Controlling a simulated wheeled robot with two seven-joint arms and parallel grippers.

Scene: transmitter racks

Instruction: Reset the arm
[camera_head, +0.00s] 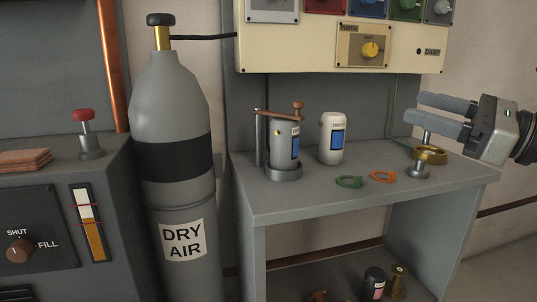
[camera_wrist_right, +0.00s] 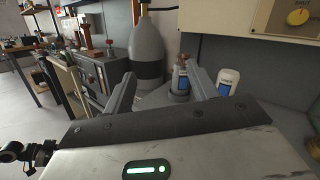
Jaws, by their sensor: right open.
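My right gripper (camera_head: 435,116) comes in from the right in the head view, its two grey fingers spread apart and empty. It hangs over the right end of a grey bench (camera_head: 262,206), above and close to a brass ring-shaped part on a small stand (camera_head: 430,155). In the right wrist view the fingers (camera_wrist_right: 160,92) are apart, with nothing between them up close. My left gripper is in neither view.
A grey DRY AIR cylinder (camera_head: 172,110) stands left of the bench. On the bench are a canister in a holder with a copper-coloured lever (camera_head: 285,142), a white canister (camera_head: 332,138), a green ring (camera_head: 349,182) and an orange ring (camera_head: 382,177). A cream panel (camera_head: 300,55) hangs above.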

